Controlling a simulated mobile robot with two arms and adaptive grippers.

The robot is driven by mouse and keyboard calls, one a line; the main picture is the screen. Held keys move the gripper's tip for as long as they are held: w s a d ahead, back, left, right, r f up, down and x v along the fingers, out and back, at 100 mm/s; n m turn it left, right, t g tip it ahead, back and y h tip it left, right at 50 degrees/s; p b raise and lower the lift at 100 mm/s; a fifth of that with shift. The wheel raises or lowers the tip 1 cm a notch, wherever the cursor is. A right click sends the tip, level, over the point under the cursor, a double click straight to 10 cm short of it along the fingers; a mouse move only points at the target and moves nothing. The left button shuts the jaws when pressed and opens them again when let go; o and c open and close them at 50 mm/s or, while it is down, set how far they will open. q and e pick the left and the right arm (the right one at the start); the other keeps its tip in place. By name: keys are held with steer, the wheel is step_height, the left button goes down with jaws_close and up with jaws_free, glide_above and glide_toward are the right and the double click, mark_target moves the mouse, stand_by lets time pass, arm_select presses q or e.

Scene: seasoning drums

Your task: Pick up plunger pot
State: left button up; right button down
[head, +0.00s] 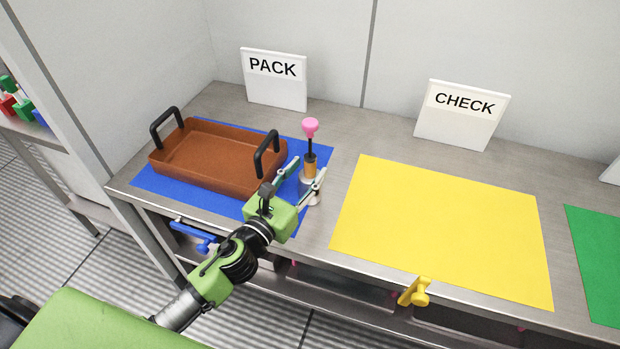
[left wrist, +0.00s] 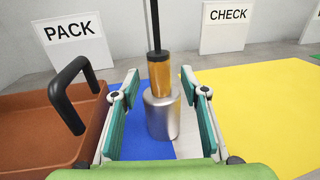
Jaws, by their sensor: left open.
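The plunger pot (head: 309,168) stands upright on the right part of the blue mat (head: 323,156), beside the brown tray. It has a pink knob, a thin black rod, an orange collar and a grey metal body. In the left wrist view its metal body (left wrist: 162,118) shows between the fingers, with a gap on either side. The pink knob is out of that view. My left gripper (head: 308,174) is open, with one finger on each side of the pot. The fingers hide part of the pot's body in the head view. My right gripper is not in view.
The brown tray (head: 215,162) with two black handles lies on the blue mat; its near handle (left wrist: 75,95) is close to my left finger. PACK (head: 275,78) and CHECK (head: 462,115) signs stand behind. The yellow mat (head: 445,230) is empty. A green mat (head: 598,260) lies further right.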

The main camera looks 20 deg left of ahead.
arm_select(q)
steer(key=shift+x, duration=1.15)
jaws_close()
steer(key=shift+r, duration=0.2)
